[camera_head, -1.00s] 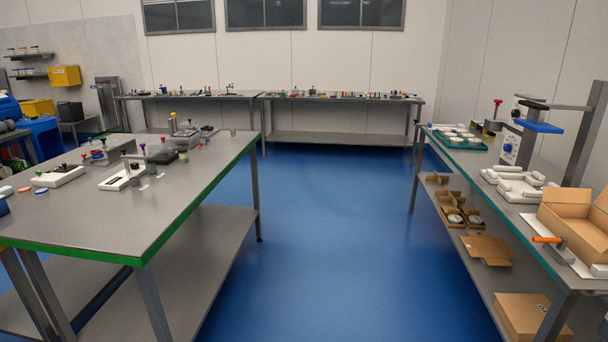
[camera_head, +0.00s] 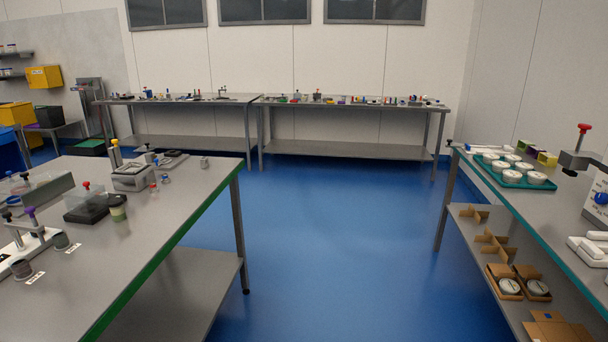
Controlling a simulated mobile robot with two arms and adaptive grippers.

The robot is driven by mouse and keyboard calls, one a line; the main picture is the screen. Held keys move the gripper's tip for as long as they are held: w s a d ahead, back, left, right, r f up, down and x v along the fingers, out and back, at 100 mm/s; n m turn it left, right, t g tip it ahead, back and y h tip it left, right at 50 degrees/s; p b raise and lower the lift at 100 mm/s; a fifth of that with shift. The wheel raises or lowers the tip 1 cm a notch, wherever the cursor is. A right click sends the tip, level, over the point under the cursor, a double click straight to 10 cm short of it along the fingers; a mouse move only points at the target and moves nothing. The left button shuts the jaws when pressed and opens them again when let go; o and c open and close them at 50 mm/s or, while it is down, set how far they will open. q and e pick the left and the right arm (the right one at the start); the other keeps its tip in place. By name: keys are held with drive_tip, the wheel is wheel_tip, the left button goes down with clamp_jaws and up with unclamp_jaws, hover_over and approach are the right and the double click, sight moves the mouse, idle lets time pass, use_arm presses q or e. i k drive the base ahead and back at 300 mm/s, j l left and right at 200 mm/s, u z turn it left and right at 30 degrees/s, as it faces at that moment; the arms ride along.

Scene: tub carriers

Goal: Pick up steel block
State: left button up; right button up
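Neither of my grippers shows in the head view.
A blue floor aisle (camera_head: 310,250) is clear between the left table and the right bench (camera_head: 560,222). The right bench carries a green tray (camera_head: 491,166) of white cups. Two steel tables, one of them the right back table (camera_head: 350,103), stand along the back wall with many small items.

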sight(204, 161)
drive_tip(key=i, duration=2)
drive_tip(key=i+u, duration=0.2)
drive_tip(key=i, duration=0.25)
drive_tip(key=i+l+u, duration=0.15)
drive_tip(key=i, duration=0.3)
drive_tip(key=i+l+u, duration=0.2)
drive_tip(key=i, duration=0.25)
